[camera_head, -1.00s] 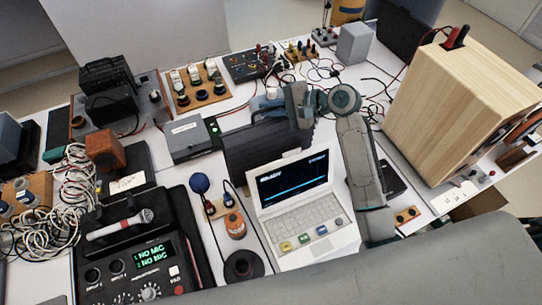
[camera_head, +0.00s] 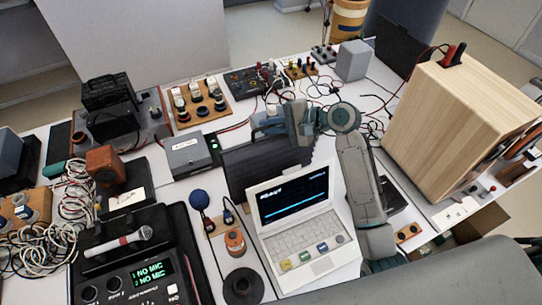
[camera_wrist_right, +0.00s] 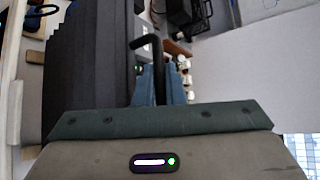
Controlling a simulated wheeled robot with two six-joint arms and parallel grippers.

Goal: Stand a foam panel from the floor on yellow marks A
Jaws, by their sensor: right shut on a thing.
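My right gripper (camera_head: 264,122) is over the table behind the laptop, its arm reaching in from the right. In the right wrist view its blue fingers (camera_wrist_right: 160,85) are shut around a thin black bent handle. The handle seems to belong to a dark ridged panel (camera_wrist_right: 88,70), which I take for the foam panel. In the head view the dark panel (camera_head: 240,172) is upright between gripper and laptop; the laptop screen hides its lower part. I cannot make out yellow marks A. My left gripper is out of view.
An open laptop (camera_head: 305,240) is in front of the panel. A large wooden cabinet (camera_head: 435,130) stands at the right. A grey box (camera_head: 190,155) sits left of the panel.

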